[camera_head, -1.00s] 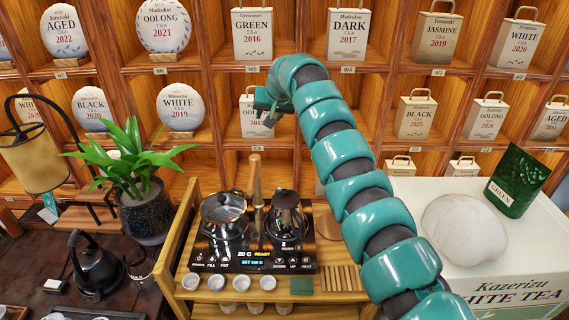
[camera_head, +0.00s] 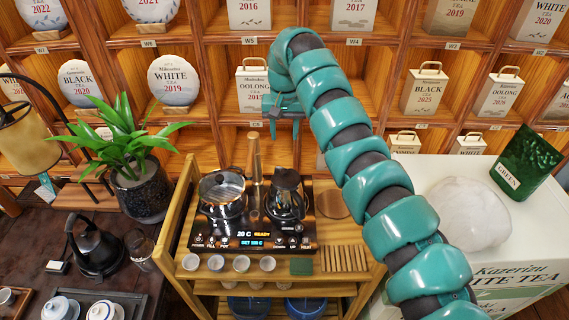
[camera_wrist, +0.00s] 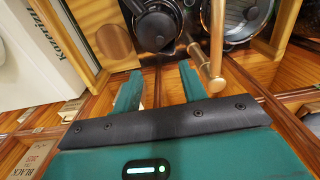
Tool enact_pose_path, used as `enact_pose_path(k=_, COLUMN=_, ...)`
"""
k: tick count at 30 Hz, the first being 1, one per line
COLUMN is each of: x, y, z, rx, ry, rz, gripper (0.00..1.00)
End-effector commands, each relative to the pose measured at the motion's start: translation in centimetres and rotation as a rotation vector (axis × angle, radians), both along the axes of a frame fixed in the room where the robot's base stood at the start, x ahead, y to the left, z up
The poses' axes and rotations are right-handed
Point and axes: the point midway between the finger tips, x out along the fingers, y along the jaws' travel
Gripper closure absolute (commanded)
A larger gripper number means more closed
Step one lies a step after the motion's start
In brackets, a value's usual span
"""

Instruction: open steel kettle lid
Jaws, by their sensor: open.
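A dark, shiny kettle (camera_head: 287,203), likely the steel kettle, stands on the right side of the black heating unit (camera_head: 222,244). It also shows in the wrist view (camera_wrist: 155,29), with a dark round top; its lid seems in place, though the detail is small. A steel pot (camera_head: 222,205) with a glass lid stands to its left; in the wrist view the pot (camera_wrist: 243,25) is at the upper right. My gripper (camera_head: 284,124) hangs above and behind the kettle, apart from it. In the wrist view my gripper (camera_wrist: 158,84) is open and empty, fingers towards the kettle.
A brass spout column (camera_head: 255,178) rises behind and between the pot and kettle, close to the gripper's side. Several small cups (camera_head: 241,264) and a slatted wood piece (camera_head: 344,259) lie in front. A plant (camera_head: 135,165) stands left; shelves of tea packages fill the back.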

Motion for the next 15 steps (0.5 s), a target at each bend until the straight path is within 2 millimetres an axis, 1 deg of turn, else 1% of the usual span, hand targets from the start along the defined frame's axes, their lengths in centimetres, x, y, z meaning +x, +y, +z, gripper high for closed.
enact_pose_path(k=8, x=0.0, y=0.0, z=-2.7, rx=0.003, ry=0.0, rz=-0.001, gripper=0.58)
enact_pose_path(k=14, x=-0.1, y=0.0, z=-5.0, rx=0.001, ry=0.002, rz=-0.002, gripper=0.58)
enact_pose_path(k=15, x=-0.1, y=-0.1, z=-5.7, rx=0.0, ry=0.005, rz=-0.003, gripper=0.58)
